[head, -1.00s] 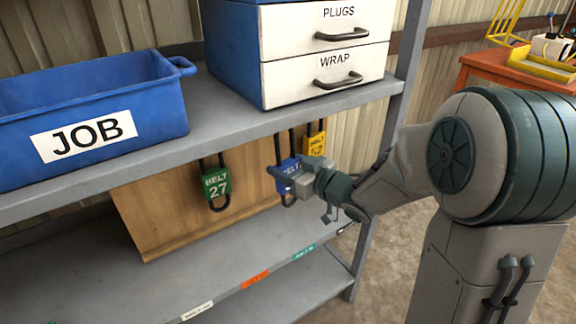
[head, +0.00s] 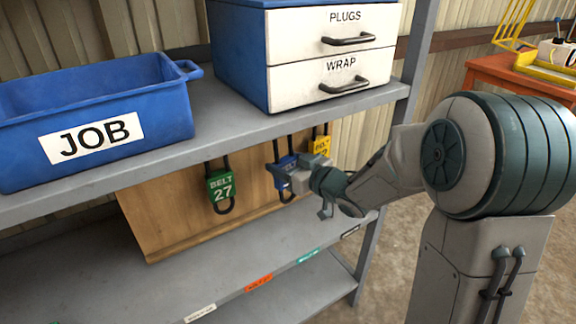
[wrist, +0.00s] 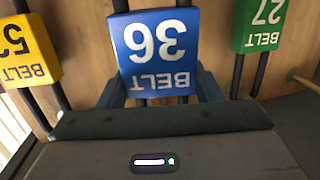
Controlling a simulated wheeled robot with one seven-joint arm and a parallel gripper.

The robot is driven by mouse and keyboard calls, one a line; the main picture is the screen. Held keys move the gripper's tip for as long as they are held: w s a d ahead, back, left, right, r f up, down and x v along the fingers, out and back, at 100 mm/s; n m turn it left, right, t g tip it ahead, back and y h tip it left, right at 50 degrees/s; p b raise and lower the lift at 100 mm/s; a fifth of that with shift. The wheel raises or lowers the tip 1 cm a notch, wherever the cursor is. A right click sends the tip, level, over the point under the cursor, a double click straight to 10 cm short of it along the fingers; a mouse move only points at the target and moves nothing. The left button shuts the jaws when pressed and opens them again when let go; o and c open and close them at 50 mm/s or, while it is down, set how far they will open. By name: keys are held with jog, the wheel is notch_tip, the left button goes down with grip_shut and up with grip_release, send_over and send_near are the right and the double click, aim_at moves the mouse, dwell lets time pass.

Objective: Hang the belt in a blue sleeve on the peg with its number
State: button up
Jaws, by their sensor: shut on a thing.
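A belt in a blue sleeve (head: 285,164) hangs under the upper shelf, in front of a wooden board (head: 160,220). In the wrist view its sleeve (wrist: 155,50) reads BELT 36, upside down. My gripper (head: 291,180) is shut on this belt, with a fingertip on either side of the sleeve in the wrist view. The belt's dark loop runs up toward the shelf's underside and shows below the sleeve. Its upper end and any peg numbers are hidden from both views.
A green-sleeved BELT 27 (head: 220,186) hangs to the left in the head view, a yellow-sleeved belt (head: 320,147) to the right. The upper shelf (head: 240,130) bears a blue JOB bin (head: 160,105) and a drawer unit (head: 330,60). The lower shelf (head: 215,265) is largely clear.

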jog(key=shift+w+d+r+x, duration=0.1)
jog(key=shift+w+x, duration=0.05)
jog(key=shift+x, duration=0.85)
jog(key=shift+w+d+r+x, duration=0.1)
jog(key=shift+d+x, duration=0.05)
jog(key=shift+x, duration=0.8)
jog(key=shift+f, duration=0.1)
jog(key=shift+f+b, duration=0.3)
jog(key=shift+f, duration=0.15)
